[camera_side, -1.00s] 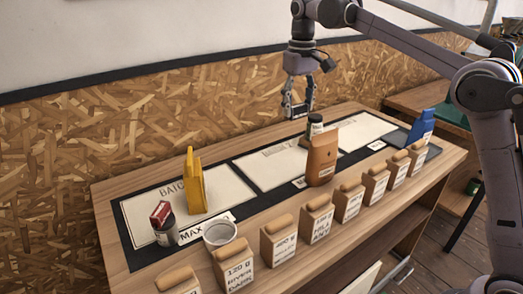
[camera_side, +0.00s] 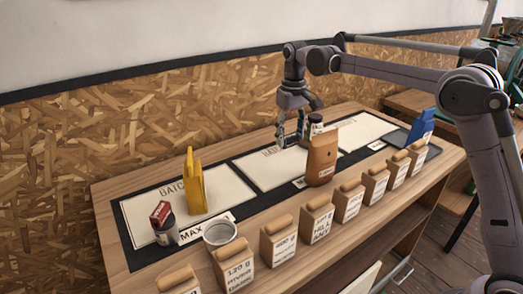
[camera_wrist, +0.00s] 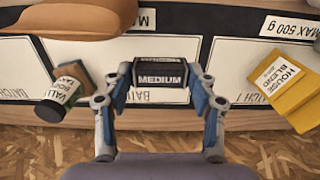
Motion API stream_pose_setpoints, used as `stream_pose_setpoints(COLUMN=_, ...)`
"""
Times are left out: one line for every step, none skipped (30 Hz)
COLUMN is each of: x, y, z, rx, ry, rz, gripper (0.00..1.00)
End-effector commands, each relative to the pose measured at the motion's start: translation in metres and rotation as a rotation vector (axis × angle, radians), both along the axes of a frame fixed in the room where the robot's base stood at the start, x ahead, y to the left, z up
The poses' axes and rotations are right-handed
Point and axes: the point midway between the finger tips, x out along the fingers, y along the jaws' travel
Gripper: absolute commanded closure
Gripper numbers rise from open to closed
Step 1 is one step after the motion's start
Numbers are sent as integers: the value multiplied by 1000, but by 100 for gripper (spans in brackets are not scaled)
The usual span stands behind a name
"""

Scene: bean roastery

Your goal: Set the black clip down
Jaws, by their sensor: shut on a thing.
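My gripper (camera_side: 290,137) is low over the back of the middle white panel (camera_side: 272,172) in the side view. In the wrist view, my gripper (camera_wrist: 160,82) is shut on the black clip (camera_wrist: 160,77), a small dark block with a white "MEDIUM" label between the two fingertips. The panel lies below it. The clip cannot be made out clearly in the side view. I cannot tell whether it touches the panel.
A dark-capped jar (camera_side: 315,126) and a brown bag (camera_side: 321,160) stand close right of my gripper. Labelled blocks line the front. A blue bag (camera_side: 421,128) is far right.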

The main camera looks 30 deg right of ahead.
Motion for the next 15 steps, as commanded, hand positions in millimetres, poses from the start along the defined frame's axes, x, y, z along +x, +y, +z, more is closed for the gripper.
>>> stream_pose_setpoints(x=0, y=0, z=-12, rx=0, ry=0, rz=0, gripper=56)
stream_pose_setpoints(x=0, y=0, z=-19, rx=0, ry=0, rz=0, gripper=56)
stream_pose_setpoints(x=0, y=0, z=-28, rx=0, ry=0, rz=0, gripper=56)
stream_pose_setpoints(x=0, y=0, z=-35, rx=0, ry=0, rz=0, gripper=56)
stream_pose_setpoints(x=0, y=0, z=-42, rx=0, ry=0, rz=0, gripper=56)
stream_pose_setpoints(x=0, y=0, z=-51, rx=0, ry=0, rz=0, gripper=56)
stream_pose_setpoints(x=0, y=0, z=-58, rx=0, ry=0, rz=0, gripper=56)
stream_pose_setpoints(x=0, y=0, z=-64, rx=0, ry=0, rz=0, gripper=56)
stream_pose_setpoints(x=0, y=0, z=-71, rx=0, ry=0, rz=0, gripper=56)
stream_pose_setpoints(x=0, y=0, z=-77, rx=0, ry=0, rz=0, gripper=56)
stream_pose_setpoints(x=0, y=0, z=-81, rx=0, ry=0, rz=0, gripper=56)
stream_pose_setpoints(x=0, y=0, z=-86, rx=0, ry=0, rz=0, gripper=56)
stream_pose_setpoints(x=0, y=0, z=-89, rx=0, ry=0, rz=0, gripper=56)
stream_pose_setpoints(x=0, y=0, z=-92, rx=0, ry=0, rz=0, gripper=56)
stream_pose_setpoints(x=0, y=0, z=-94, rx=0, ry=0, rz=0, gripper=56)
